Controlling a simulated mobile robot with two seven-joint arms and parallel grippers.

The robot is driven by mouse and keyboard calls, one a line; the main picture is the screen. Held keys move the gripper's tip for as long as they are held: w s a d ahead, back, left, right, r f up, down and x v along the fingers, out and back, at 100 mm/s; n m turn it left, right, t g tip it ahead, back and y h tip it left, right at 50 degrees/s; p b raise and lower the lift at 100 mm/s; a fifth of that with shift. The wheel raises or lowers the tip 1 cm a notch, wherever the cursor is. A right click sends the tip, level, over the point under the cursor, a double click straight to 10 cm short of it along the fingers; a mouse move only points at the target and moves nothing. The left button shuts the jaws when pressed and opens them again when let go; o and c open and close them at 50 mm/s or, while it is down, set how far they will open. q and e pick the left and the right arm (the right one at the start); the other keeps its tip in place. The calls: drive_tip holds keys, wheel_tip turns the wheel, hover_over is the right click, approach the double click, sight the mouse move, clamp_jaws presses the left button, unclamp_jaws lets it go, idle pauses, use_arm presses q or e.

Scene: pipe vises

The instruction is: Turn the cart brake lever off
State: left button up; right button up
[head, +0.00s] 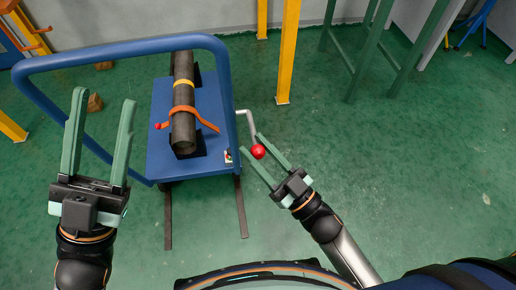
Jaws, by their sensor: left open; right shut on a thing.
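The blue cart (218,97) stands in front of me with a blue push handle (110,52) looping toward the left. The brake lever (247,122) is a bent grey rod at the cart's right side with a red ball knob (258,151) at its lower end. My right gripper (266,158) has its fingers on either side of the red knob and is shut on it. My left gripper (101,121) is open and empty, its fingers pointing up over the left part of the handle.
A dark pipe (183,120) lies on the cart, with an orange strap (203,118) across it. A yellow post (288,55) and a green frame (372,50) stand behind at the right. The green floor (420,160) at the right is clear.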

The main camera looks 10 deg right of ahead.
clamp_jaws()
drive_tip(key=shift+a+f, duration=0.1)
idle(0.8)
